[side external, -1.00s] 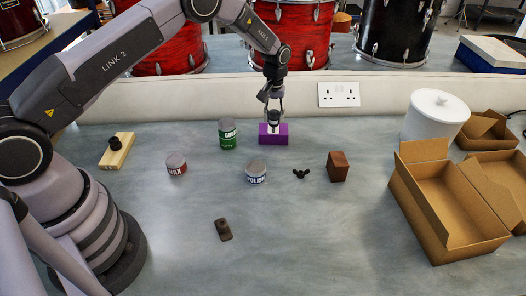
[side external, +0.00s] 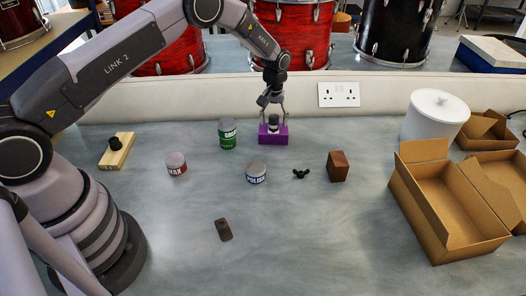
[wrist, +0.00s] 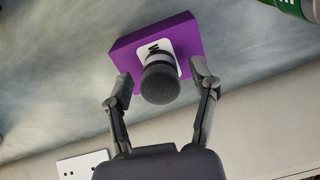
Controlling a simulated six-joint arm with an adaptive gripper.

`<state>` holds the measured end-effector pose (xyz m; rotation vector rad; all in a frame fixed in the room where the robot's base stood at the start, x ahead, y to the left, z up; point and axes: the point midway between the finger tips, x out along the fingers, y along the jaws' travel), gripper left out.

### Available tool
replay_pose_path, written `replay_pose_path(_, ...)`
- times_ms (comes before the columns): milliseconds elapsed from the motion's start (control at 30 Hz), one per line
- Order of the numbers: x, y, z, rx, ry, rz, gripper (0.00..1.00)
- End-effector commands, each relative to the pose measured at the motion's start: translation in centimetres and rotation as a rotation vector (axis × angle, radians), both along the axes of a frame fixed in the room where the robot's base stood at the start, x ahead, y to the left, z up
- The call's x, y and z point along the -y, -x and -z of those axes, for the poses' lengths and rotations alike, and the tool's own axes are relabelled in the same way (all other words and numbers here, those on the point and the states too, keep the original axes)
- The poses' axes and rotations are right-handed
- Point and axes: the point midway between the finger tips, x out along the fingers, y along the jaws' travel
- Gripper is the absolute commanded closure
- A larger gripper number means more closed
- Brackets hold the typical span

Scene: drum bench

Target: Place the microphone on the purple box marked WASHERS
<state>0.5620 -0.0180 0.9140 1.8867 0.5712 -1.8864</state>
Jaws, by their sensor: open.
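The purple box (side external: 265,138) sits on the bench near the back wall, and it also shows in the wrist view (wrist: 190,32) with a white label partly covered. The microphone (side external: 273,122) stands on top of the box, its dark mesh head pointing up toward the wrist camera (wrist: 160,84). My gripper (side external: 273,115) is open, with its fingers apart on both sides of the microphone head. In the wrist view the fingers (wrist: 161,85) show clear gaps to the microphone. Most of the label's lettering is hidden behind the microphone.
A green tin (side external: 228,134) stands just left of the box. A wax tin (side external: 176,164), a polish tin (side external: 256,172), a black wing nut (side external: 301,174) and a brown block (side external: 338,167) lie nearer. Cardboard boxes (side external: 445,215) and a white canister (side external: 436,115) stand right.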

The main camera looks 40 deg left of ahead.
Motion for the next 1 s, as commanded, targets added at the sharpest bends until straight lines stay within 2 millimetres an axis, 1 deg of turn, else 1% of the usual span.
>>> replay_pose_path(167, 0.0, -0.1, -2.4, 0.004, 0.000, 0.000, 0.41)
replay_pose_path(400, 0.0, -0.1, -7.8, 0.005, 0.000, 0.000, 0.41)
replay_pose_path(500, 0.0, 0.0, -9.6, 0.003, 0.001, 0.000, 0.41)
replay_pose_path(767, 0.0, 0.1, -12.9, 0.009, 0.000, 0.006, 0.41)
replay_pose_path(867, -0.1, 1.0, -16.2, 0.035, 0.001, 0.032, 0.41)
replay_pose_path(967, -0.4, 3.3, -21.5, 0.081, -0.001, 0.081, 0.41)
replay_pose_path(1000, -0.5, 4.7, -23.8, 0.102, -0.003, 0.107, 0.41)
